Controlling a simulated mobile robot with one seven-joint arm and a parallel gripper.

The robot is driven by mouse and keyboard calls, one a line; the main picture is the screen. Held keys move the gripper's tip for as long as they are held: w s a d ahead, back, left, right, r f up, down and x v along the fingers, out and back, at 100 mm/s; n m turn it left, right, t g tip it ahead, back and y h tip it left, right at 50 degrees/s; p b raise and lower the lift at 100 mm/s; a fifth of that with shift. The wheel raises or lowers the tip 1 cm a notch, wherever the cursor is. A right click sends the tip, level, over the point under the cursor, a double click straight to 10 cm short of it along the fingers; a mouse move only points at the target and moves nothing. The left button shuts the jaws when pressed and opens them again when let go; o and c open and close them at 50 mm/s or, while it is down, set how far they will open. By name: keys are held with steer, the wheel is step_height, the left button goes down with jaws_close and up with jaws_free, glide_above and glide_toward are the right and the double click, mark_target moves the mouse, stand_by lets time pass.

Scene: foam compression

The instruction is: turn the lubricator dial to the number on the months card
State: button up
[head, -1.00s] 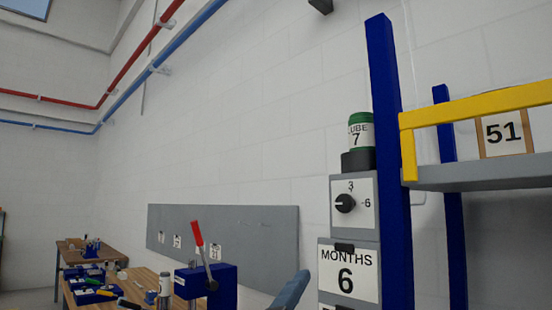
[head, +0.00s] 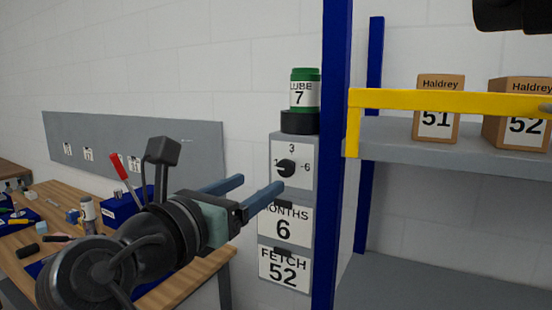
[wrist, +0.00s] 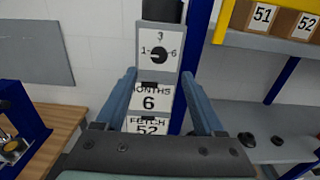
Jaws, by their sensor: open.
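The lubricator dial (head: 286,167) is a black knob on a grey-white plate marked 1 at left, 3 at top and 6 at right. I cannot tell which mark its pointer faces. The months card (head: 284,228) below it reads MONTHS 6. My gripper (head: 260,184) is open and empty, its blue-grey fingers reaching toward the panel. In the wrist view the dial (wrist: 159,56) lies just beyond and between the fingertips, apart from them. The months card (wrist: 149,103) shows between the fingers there. The green lubricator (head: 304,92), labelled LUBE 7, stands above the dial.
A FETCH 52 card (head: 283,270) hangs below the months card. A blue shelf post (head: 335,150) stands close right of the panel, with a yellow rail (head: 450,100) and boxes 51 (head: 437,108) and 52 (head: 520,114). A wooden bench (head: 190,270) is at left.

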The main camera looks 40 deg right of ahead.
mark_target(285, 168)
steer(key=p+x, duration=0.3)
steer(key=x, duration=0.7)
jaws_close()
